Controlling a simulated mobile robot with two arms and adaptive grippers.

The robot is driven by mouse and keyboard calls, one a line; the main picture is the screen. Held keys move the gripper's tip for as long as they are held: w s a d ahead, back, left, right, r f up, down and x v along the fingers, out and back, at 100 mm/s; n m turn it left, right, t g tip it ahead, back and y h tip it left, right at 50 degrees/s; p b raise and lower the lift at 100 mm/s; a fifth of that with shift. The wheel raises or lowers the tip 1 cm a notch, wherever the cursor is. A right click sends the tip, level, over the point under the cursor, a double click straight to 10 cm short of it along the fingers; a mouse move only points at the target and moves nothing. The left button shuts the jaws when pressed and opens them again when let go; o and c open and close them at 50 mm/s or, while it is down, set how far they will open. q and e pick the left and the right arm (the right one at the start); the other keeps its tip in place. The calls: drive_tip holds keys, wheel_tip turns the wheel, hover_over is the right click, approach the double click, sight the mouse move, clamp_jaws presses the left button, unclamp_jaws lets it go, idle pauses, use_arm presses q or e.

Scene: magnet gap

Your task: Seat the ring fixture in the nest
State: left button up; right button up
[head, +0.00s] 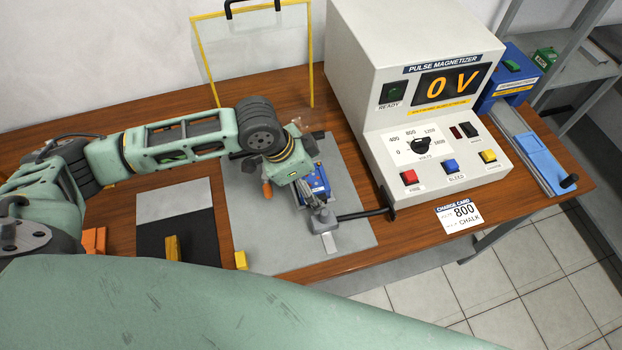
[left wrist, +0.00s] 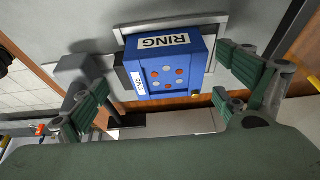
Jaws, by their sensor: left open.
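The ring fixture is a blue block labelled RING (left wrist: 176,68), with red and pale dots on one face. In the head view the blue block (head: 318,183) shows partly behind my left gripper (head: 306,192). In the left wrist view my left gripper (left wrist: 163,74) is open, its green ridged fingers on either side of the block with visible space at the right finger. A pale rectangular frame (left wrist: 222,25), perhaps the nest, borders the block. I cannot tell whether the block sits fully down in it. My right gripper is not in view.
A grey metal block (head: 322,220) with a black cable stands in front of the fixture on a grey plate (head: 262,245). The pulse magnetizer (head: 425,100) stands to the right, reading 0 V. A yellow-framed clear guard (head: 255,50) stands behind. A black-and-grey mat (head: 175,200) lies left.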

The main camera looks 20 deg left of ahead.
use_arm(q)
drive_tip(key=v, duration=1.1)
drive_tip(key=shift+r, duration=0.3)
drive_tip(key=shift+s+a, duration=0.1)
drive_tip(key=shift+s, duration=0.05)
